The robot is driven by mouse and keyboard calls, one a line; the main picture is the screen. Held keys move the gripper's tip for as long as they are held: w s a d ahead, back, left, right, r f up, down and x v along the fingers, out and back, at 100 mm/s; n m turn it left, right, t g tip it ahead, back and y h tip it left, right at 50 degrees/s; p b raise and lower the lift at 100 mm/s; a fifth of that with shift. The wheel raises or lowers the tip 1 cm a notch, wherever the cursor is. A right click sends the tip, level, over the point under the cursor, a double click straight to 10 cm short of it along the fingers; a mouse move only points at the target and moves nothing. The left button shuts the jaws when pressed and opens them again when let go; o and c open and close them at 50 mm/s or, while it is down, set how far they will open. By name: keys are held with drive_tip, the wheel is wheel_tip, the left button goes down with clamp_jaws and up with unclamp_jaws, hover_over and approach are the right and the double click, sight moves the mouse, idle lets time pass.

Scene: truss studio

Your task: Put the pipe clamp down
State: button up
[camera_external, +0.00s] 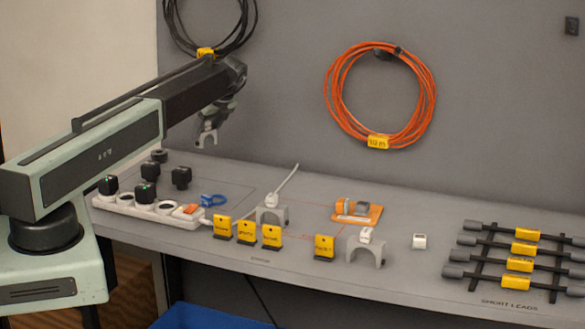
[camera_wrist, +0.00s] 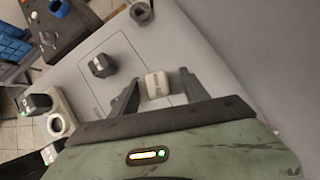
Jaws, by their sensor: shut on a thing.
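The pipe clamp (camera_external: 208,138) is a small light-grey arched piece. It hangs from my gripper (camera_external: 215,122), above the back left part of the bench and clear of the surface. In the wrist view the clamp (camera_wrist: 158,84) shows as a pale block between the two dark fingers, which are shut on it. Its underside is hidden in the wrist view.
A white power strip (camera_external: 150,210) with black plugs lies at the bench's left. Yellow tags (camera_external: 246,232), grey arched stands (camera_external: 366,250), an orange tool (camera_external: 357,211) and a rack of short leads (camera_external: 518,256) stand farther right. Bench between them is partly bare.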

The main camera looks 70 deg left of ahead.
wheel_tip(320, 180, down, 11)
drive_tip(key=b, duration=1)
drive_tip(key=shift+r+b, duration=0.2)
drive_tip(key=shift+b, duration=0.1)
drive_tip(key=shift+r, duration=0.3)
drive_tip(key=shift+f, duration=0.25)
drive_tip(key=o, duration=1.6)
drive_tip(key=shift+r, duration=0.1)
